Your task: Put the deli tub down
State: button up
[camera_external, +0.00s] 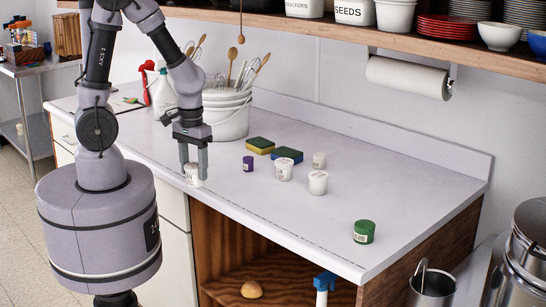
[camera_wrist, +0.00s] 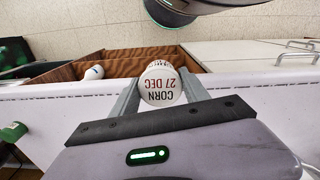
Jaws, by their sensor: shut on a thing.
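My gripper (camera_external: 194,163) points down near the front edge of the counter (camera_external: 300,222), at its left part. It is shut on a small white deli tub (camera_external: 194,175). In the wrist view the tub (camera_wrist: 161,85) sits between the two fingers, and its top reads "CORN 27 DEC". The tub appears at or just over the counter's front edge. I cannot tell whether its bottom touches the counter.
Right of my gripper stand a purple jar (camera_external: 248,163), white tubs (camera_external: 284,170) (camera_external: 318,182) (camera_external: 319,160) and two sponges (camera_external: 259,145) (camera_external: 287,155). A green jar (camera_external: 363,232) is near the right end. A bucket of utensils (camera_external: 230,120) stands behind.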

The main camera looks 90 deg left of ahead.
jog(key=shift+w+f, duration=0.1)
jog(key=w+a, duration=0.2)
jog(key=w, duration=0.2)
jog(key=w+a+f+b, duration=0.1)
jog(key=w+a, duration=0.1)
jog(key=w, duration=0.3)
jog(key=w+a+b, duration=0.1)
jog(key=w, duration=0.4)
jog(key=shift+w+a+f, duration=0.2)
jog(key=shift+a+f, duration=0.05)
jog(key=shift+a, duration=0.15)
jog(key=f+b, duration=0.1)
jog(key=f, duration=0.2)
jog(key=shift+w+a+f+b, duration=0.1)
jog(key=shift+w+b, duration=0.1)
jog(key=shift+b, duration=0.15)
jog(key=shift+f, duration=0.15)
jog(key=o, duration=1.4)
